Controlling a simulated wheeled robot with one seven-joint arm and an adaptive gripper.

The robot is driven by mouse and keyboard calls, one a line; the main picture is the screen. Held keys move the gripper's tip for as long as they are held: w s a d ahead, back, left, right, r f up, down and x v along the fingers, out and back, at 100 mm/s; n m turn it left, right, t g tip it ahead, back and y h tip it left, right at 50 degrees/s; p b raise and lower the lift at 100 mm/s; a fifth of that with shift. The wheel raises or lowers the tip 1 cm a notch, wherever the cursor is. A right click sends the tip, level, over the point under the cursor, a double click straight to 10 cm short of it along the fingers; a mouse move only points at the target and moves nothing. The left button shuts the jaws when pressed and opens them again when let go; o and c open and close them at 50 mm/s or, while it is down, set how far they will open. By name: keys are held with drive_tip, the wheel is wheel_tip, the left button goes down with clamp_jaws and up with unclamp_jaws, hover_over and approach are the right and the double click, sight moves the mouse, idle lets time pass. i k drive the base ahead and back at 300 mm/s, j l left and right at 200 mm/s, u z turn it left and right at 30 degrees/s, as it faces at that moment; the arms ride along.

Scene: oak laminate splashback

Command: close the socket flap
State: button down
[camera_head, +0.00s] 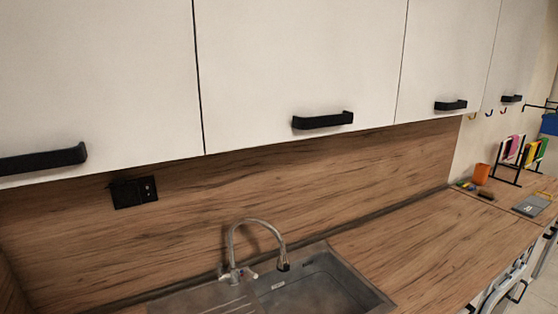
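A black wall socket (134,192) is mounted on the oak splashback at the left, just below the upper cabinets. Its left part sticks out a little at the top, which looks like a flap; at this size I cannot tell how far it is open. The right part shows small light marks. My gripper is not in the head view.
White upper cabinets (300,60) with black bar handles (322,120) overhang the splashback. Below are a grey sink (325,283) and a tall curved faucet (235,245). The wooden counter (425,240) is clear in the middle; an orange cup (481,174) and a rack stand at far right.

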sight(117, 183)
drive_tip(key=u, duration=1.4)
